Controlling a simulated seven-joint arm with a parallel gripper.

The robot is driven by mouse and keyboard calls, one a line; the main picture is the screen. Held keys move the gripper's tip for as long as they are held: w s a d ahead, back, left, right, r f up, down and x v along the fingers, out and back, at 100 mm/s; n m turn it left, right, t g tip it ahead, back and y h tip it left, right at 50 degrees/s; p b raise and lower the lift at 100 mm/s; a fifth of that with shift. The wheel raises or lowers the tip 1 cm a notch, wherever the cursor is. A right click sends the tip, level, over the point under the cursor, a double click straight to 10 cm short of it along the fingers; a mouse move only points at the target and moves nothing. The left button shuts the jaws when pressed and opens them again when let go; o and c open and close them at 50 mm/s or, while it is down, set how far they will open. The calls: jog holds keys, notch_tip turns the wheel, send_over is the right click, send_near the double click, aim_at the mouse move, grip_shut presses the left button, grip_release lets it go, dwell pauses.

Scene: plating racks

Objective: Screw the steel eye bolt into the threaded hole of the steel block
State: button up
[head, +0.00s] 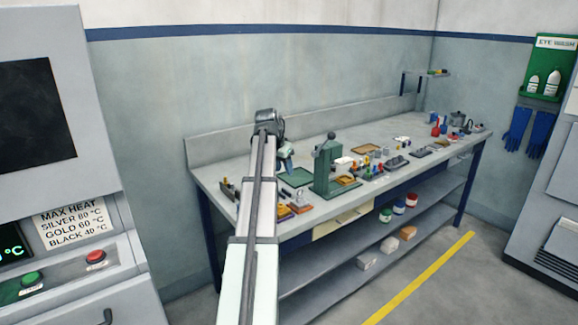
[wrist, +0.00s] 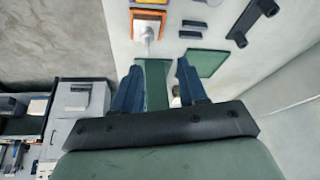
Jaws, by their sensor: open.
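My gripper (head: 286,166) is above the left part of the workbench, near a green tray (head: 297,177). In the wrist view my gripper (wrist: 160,65) has its two blue fingers apart, with no held object visible between them. A green surface shows below and between the fingers. I cannot pick out the steel eye bolt or the steel block for certain among the small parts on the bench. A pale grey piece (wrist: 147,34) stands by an orange-edged holder (wrist: 148,13) ahead of the fingers; I cannot tell what it is.
A green press-like stand (head: 325,168) rises right of my gripper. Several small parts and racks crowd the bench (head: 220,178) farther right. Dark blocks (wrist: 191,29) lie ahead in the wrist view. A lower shelf (head: 330,258) holds jars and boxes.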

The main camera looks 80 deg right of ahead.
aim_at(298, 192)
jog(key=s+x, duration=0.1)
jog(key=x, duration=0.7)
jog(key=s+x, duration=0.1)
jog(key=x, duration=0.4)
jog(key=shift+s+a+r, duration=0.1)
jog(key=shift+s+a, duration=0.2)
jog(key=shift+a, duration=0.1)
grip_shut()
jog(key=shift+c, duration=0.2)
grip_release()
jog(key=shift+c, duration=0.4)
jog(key=shift+c, duration=1)
